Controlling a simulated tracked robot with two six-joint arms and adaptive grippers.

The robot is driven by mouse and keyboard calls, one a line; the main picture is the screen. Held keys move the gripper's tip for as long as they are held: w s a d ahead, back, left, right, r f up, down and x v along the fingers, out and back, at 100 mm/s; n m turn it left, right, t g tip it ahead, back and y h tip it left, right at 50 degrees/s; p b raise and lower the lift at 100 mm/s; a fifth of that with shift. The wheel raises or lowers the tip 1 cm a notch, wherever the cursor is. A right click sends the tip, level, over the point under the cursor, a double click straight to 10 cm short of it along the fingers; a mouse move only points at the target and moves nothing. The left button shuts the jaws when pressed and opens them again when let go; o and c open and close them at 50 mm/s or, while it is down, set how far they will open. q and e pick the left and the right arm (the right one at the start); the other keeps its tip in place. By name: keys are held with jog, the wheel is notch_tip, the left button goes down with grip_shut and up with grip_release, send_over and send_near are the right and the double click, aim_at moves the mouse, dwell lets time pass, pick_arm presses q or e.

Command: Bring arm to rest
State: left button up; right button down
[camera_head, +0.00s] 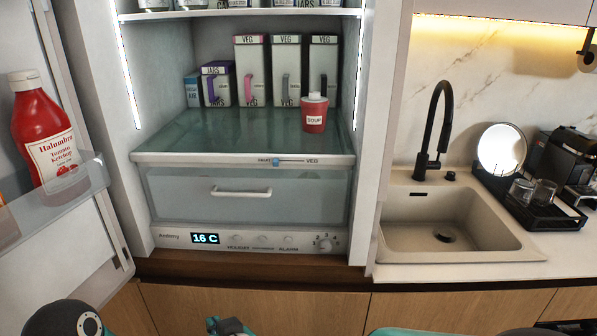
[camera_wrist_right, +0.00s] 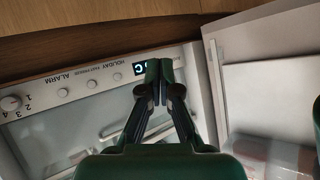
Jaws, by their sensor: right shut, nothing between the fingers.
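My right gripper (camera_wrist_right: 159,88) is shut and empty in the right wrist view, its two fingertips together. The fridge's control strip and drawer show behind it in that view. In the head view a small teal and black part of the right gripper (camera_head: 229,326) shows at the bottom edge, in front of the wooden cabinet. Part of my left arm shows at the bottom left, but its gripper is out of view.
The fridge is open, with its door (camera_head: 88,230) at the left holding a ketchup bottle (camera_head: 48,130). A closed drawer (camera_head: 300,197) lies below. A sink (camera_head: 445,225) is at the right.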

jog(key=w+d+f+m+g+h, duration=0.2)
jog(key=d+f, duration=0.8)
jog(key=d, duration=0.1)
jog(key=w+d+f+m+g+h, duration=0.1)
jog(key=w+d+f+m+h, duration=0.15)
jog(key=d+f, duration=0.8)
jog(key=s+d+f+m+g, duration=0.2)
jog(key=s+d+f+g, duration=0.2)
jog(key=s+d+f, duration=0.6)
jog(key=s+a+f+g+y, duration=0.1)
jog(key=s+a, duration=0.3)
jog(key=s, duration=0.6)
jog(key=shift+s+f+g, duration=0.25)
jog(key=shift+f+g, duration=0.1)
jog(key=shift+g, duration=0.35)
jog(key=shift+y, duration=0.25)
